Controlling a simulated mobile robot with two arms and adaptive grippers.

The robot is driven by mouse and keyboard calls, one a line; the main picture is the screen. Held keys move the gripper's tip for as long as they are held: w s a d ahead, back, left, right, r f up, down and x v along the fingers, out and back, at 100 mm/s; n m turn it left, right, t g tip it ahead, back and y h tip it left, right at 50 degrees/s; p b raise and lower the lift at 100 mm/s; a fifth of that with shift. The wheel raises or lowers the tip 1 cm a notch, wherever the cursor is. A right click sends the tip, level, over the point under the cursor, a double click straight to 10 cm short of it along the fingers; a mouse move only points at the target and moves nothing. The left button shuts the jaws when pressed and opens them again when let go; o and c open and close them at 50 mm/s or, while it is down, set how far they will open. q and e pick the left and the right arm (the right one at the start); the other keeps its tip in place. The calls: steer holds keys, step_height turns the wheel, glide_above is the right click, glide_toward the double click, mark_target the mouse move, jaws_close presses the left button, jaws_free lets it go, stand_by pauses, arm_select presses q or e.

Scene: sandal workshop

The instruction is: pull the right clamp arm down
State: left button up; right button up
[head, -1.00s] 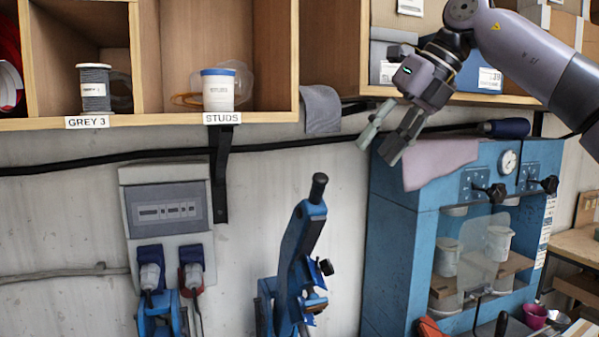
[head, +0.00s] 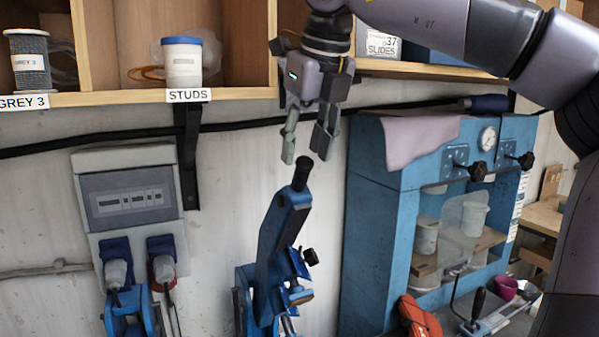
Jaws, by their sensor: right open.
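The blue clamp arm (head: 280,232) stands raised and slightly tilted in the head view, with a black handle (head: 302,174) at its top. My right gripper (head: 306,152) points down just above the handle. Its two fingers are apart and nothing is held between them. The fingertips are close to the top of the handle; whether they overlap it in depth I cannot tell. The clamp's lower part runs out of the bottom of the picture. My left gripper is not in view.
A blue cabinet machine (head: 365,230) with a gauge and black knobs stands to the right. A grey electrical box (head: 128,200) with plugs is on the wall at left. Wooden shelves (head: 240,95) with spools and a tub hang above, close to my right gripper.

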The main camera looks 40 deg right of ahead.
mark_target(301, 190)
steer(key=x, duration=0.2)
steer(key=p+x, duration=0.1)
steer(key=x, duration=0.2)
steer(key=shift+s+f, duration=0.1)
steer(key=shift+s, duration=0.15)
steer(key=shift+w+d+f, duration=0.1)
steer(key=shift+w+f, duration=0.2)
steer(key=shift+f, duration=0.15)
steer(key=shift+s+r, duration=0.1)
jaws_close()
